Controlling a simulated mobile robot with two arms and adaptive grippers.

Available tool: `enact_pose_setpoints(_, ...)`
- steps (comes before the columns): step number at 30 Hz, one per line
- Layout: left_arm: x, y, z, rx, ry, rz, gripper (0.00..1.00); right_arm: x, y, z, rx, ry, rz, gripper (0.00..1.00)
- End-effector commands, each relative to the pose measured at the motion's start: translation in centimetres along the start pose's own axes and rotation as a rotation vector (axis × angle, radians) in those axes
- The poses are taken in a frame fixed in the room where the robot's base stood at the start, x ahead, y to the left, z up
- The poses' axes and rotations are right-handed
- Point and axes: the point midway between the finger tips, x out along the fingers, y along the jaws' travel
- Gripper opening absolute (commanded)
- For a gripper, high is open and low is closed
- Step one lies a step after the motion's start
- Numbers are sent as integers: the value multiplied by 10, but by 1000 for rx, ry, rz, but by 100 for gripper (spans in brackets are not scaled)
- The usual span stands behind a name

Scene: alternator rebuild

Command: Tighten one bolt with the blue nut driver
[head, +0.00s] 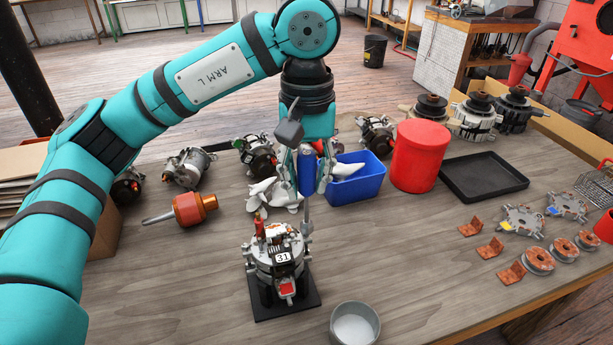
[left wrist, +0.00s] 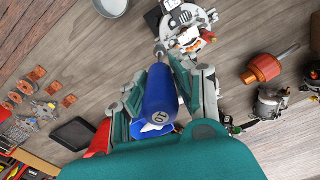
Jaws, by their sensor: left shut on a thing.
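The blue nut driver (head: 307,172) is upright in my left gripper (head: 306,180), which is shut on its handle. In the left wrist view the blue handle (left wrist: 160,95), marked 10, lies between the fingers of my left gripper (left wrist: 165,85), and the shaft tip reaches the edge of the alternator (left wrist: 185,20). I cannot tell whether the tip sits on a bolt. The alternator stands on a black base plate (head: 262,309). My right gripper is not in view.
Behind the gripper are white rags, a blue bin (head: 355,180) and a red canister (head: 420,155). A grey cup (head: 355,327) stands in front. A black tray (head: 484,177) and several parts are at right.

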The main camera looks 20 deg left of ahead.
Motion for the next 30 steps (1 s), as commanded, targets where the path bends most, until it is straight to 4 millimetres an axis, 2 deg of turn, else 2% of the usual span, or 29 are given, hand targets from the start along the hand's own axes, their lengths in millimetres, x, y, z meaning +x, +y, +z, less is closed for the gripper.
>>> enact_pose_setpoints(8, 0, 0, 0, -218, 0, 0, 0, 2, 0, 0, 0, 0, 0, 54)
enact_pose_setpoints(30, 1, 1, -1, -1559, -4, 0, 0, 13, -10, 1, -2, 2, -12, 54)
